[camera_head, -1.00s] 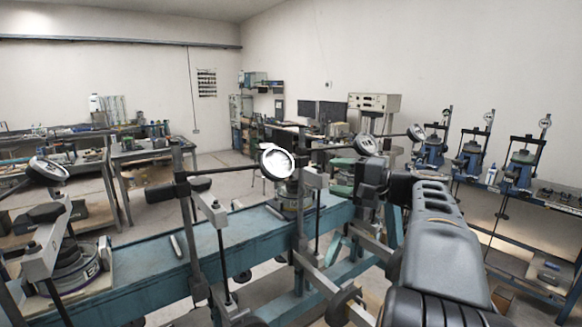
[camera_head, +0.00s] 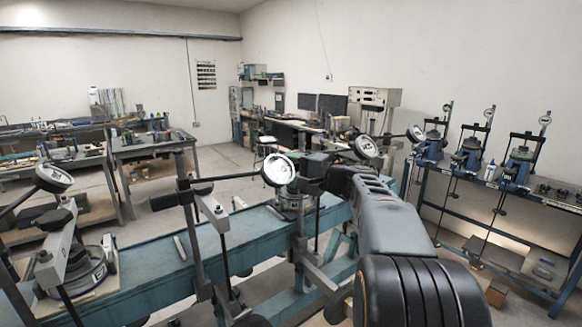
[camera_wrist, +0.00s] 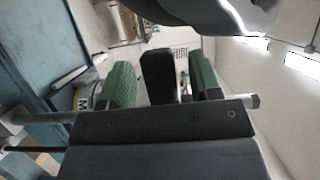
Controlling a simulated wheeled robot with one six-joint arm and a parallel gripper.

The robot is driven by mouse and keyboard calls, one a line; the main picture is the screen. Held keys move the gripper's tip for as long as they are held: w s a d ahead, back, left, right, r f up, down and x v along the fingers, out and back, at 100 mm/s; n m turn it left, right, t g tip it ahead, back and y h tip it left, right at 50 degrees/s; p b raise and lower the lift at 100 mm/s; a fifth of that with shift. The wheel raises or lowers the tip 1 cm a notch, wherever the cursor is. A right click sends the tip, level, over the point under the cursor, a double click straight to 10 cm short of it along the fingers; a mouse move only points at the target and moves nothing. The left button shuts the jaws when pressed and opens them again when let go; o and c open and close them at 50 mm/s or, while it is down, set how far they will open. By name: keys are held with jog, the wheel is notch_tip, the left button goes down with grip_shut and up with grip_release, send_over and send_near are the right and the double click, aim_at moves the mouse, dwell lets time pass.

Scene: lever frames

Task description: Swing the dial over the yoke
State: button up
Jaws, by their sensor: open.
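The dial (camera_head: 278,169), a round white-faced gauge, sits at the end of a dark horizontal rod (camera_head: 228,179) from an upright post on the middle lever frame.
The blue bench (camera_head: 160,262) carries the frames. Another dial (camera_head: 53,178) stands over the left frame, and a third (camera_head: 366,147) is beyond my arm. Posts and hanging rods crowd the bench. More frames stand on a rack (camera_head: 455,195) at the right.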

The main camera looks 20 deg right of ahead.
jog(key=shift+w, duration=0.1)
grip_shut()
dwell(0.6)
